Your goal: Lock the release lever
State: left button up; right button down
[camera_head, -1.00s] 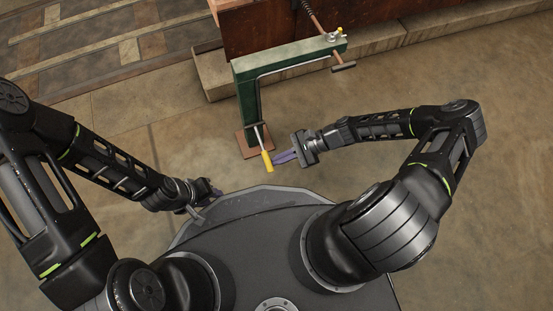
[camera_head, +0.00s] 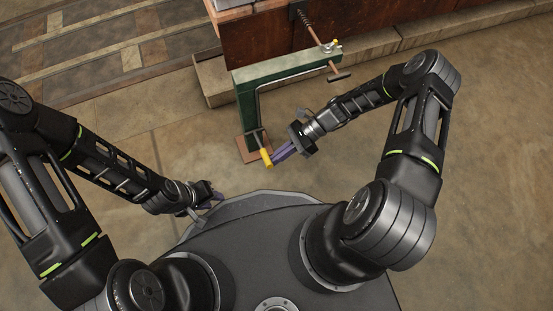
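The release lever (camera_head: 266,157) has a yellow handle and a thin metal shank. It is at the foot of a green frame (camera_head: 246,108) that stands on a reddish-brown base plate (camera_head: 248,151). My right gripper (camera_head: 274,159) reaches in from the right, its purple fingers at the yellow handle. At this size I cannot tell whether the fingers are closed on the handle or only beside it. My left gripper (camera_head: 215,198) is low at the left, by the edge of my base, away from the lever; its finger gap is too small to read.
The green arm of the frame reaches right to a threaded rod with a T-handle (camera_head: 339,76). Behind it are a rusty brown wall (camera_head: 385,25) and a stone ledge (camera_head: 400,37). The floor (camera_head: 470,170) at the right is bare.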

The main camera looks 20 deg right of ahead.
jog(key=r, duration=0.1)
jog(key=r+p, duration=0.1)
jog(key=shift+w+a+r, duration=0.1)
jog(key=shift+w+r, duration=0.2)
jog(key=shift+w, duration=0.1)
jog(key=shift+r, duration=0.1)
jog(key=shift+w, duration=0.1)
notch_tip(320, 180, down, 5)
jog(key=s+d+b, duration=0.1)
jog(key=s+b, duration=0.1)
jog(key=b, duration=0.1)
jog(key=w+p+v, duration=0.1)
jog(key=p+v, duration=0.1)
jog(key=v, duration=0.8)
jog(key=shift+r+p, duration=0.2)
jog(key=shift+p, duration=0.15)
